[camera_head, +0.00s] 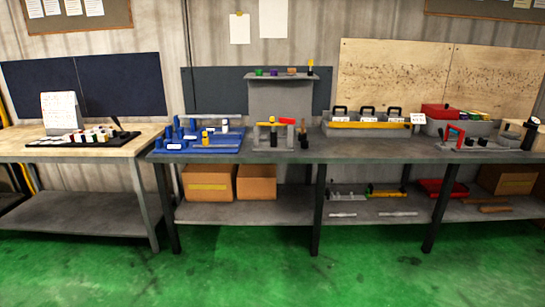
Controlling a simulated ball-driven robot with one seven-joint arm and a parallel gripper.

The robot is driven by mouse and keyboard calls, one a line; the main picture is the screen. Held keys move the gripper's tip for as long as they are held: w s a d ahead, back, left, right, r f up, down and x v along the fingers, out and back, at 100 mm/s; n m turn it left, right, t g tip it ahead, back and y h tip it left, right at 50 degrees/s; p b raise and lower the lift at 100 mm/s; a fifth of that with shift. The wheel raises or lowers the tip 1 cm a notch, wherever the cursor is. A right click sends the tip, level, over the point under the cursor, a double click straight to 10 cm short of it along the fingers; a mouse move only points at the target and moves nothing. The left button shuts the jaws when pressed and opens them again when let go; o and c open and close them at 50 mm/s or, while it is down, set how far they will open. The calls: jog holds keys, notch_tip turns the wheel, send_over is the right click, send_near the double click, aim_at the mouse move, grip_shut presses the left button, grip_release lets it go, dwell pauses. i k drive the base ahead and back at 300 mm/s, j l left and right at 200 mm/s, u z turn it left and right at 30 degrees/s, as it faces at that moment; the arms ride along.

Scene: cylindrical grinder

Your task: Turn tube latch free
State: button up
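I cannot tell for certain which part is the tube latch at this distance. A small grey fixture (269,134) with a red lever-like part (287,121) on top stands on the middle of the dark workbench. A second grey fixture (478,143) with a red upright frame (453,137) stands near the right end of the bench. Whether either latch is closed or turned does not show. My gripper and arm are not in view.
A blue tray (229,147) with blue cylinders sits left of the middle fixture. Grey bins (365,131) stand to its right. A wooden table (72,152) is at the far left. Boxes (256,184) lie on the lower shelf. The green floor (230,270) in front is clear.

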aim_at(282, 120)
jog(key=i+u, duration=0.1)
jog(key=i, duration=0.8)
jog(key=i+l+u, duration=0.15)
jog(key=i, duration=0.8)
jog(key=i+j+z, duration=0.1)
jog(key=i+j, duration=0.4)
jog(key=i, duration=0.2)
jog(key=i+j+z, duration=0.15)
jog(key=i+j, duration=0.4)
jog(key=i, duration=0.15)
